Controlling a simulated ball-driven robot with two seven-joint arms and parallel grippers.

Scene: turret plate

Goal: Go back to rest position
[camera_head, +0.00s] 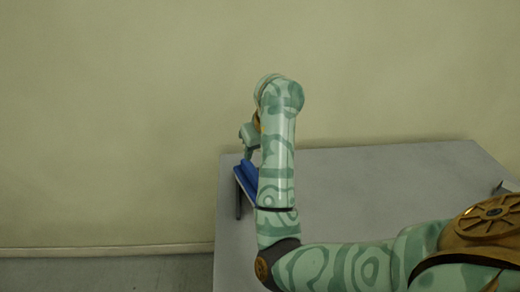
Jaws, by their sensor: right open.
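My right arm comes in from the right edge and bends at the elbow, its forearm reaching toward the back of the table. My right gripper (250,150) is at the table's left back part, partly hidden behind my forearm. It is open, just above or beside the top end of a blue object (247,177). I cannot tell whether they touch. The blue object looks long and raised on a thin dark support; its right part is hidden by my forearm. My left gripper is not in view.
The grey table (400,190) is bare across its middle and right. A small pale-edged object (506,187) shows at the right edge, cut off. A plain wall (120,110) stands behind. Left of the table is open floor (100,272).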

